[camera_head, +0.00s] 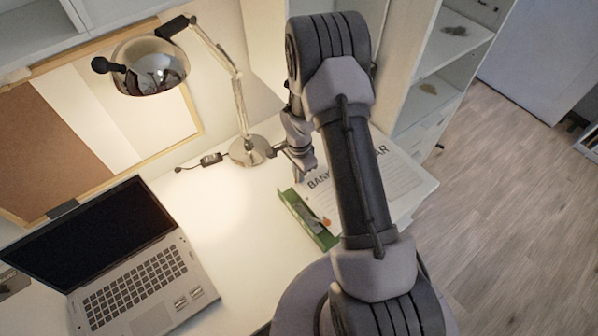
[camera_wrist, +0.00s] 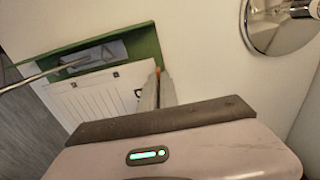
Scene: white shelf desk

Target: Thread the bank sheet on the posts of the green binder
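The green binder (camera_head: 308,218) lies open on the white desk; in the wrist view its green edge (camera_wrist: 148,42) borders a grey metal plate (camera_wrist: 95,55). The white bank sheet (camera_head: 392,186) with large black lettering lies beside the binder's metal part. In the wrist view the sheet (camera_wrist: 98,100) shows two dark marks near its edge by the plate. My gripper (camera_head: 301,176) is at the sheet's corner by the binder. Its grey fingers (camera_wrist: 161,78) are close together at the sheet's edge and appear shut on it. The post tips are too small to make out.
A desk lamp's round base (camera_head: 250,150) stands close to my gripper, and it also shows in the wrist view (camera_wrist: 268,35). An open laptop (camera_head: 140,275) occupies the left of the desk. Shelves (camera_head: 450,45) rise behind at the right. Desk between laptop and binder is clear.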

